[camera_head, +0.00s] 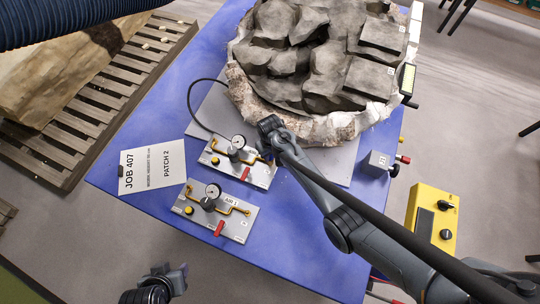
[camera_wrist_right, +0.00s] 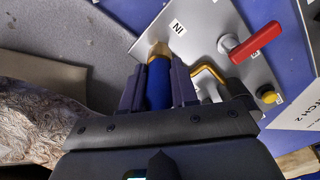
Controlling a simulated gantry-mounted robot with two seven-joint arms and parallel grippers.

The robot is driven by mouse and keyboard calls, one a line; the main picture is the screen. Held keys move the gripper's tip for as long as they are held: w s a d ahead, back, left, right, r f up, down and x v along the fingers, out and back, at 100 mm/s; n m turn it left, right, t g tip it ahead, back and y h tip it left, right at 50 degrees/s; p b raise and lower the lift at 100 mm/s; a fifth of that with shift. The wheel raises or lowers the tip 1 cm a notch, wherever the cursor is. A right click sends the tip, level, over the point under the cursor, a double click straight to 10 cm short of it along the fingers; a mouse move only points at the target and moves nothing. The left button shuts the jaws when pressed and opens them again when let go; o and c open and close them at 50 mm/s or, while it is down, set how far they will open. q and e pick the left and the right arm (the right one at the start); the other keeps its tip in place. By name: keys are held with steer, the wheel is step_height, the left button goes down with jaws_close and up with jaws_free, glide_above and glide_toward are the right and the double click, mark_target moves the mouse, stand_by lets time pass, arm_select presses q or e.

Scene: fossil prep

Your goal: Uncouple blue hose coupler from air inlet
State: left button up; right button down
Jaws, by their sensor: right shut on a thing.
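The blue hose coupler (camera_wrist_right: 158,88) stands between the two fingers of my right gripper (camera_wrist_right: 157,92), which is shut on it. The brass air inlet (camera_wrist_right: 159,50) is at the coupler's far end, by the "IN" label; the two appear to meet, and I cannot tell whether they are locked. In the head view my right gripper (camera_head: 265,146) is at the right end of the rear valve panel (camera_head: 262,178), and the coupler is hidden there. My left gripper (camera_head: 172,277) is low at the left, away from the panels, its finger gap unclear.
A red lever (camera_wrist_right: 255,42) and yellow knob (camera_wrist_right: 268,97) are on the panel. A second gauge panel (camera_head: 238,228) lies in front. A jacketed fossil block (camera_head: 320,125) stands behind, and a job card (camera_head: 150,170) lies left. Blue table (camera_head: 285,250) shows bare at the front.

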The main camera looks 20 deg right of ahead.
steer(key=shift+r, duration=0.15)
steer(key=shift+r+p, duration=1.3)
steer(key=shift+p, duration=0.25)
steer(key=shift+r+p, duration=0.55)
steer(key=shift+r, duration=0.55)
steer(key=shift+r, duration=0.15)
steer(key=shift+r, duration=2.4)
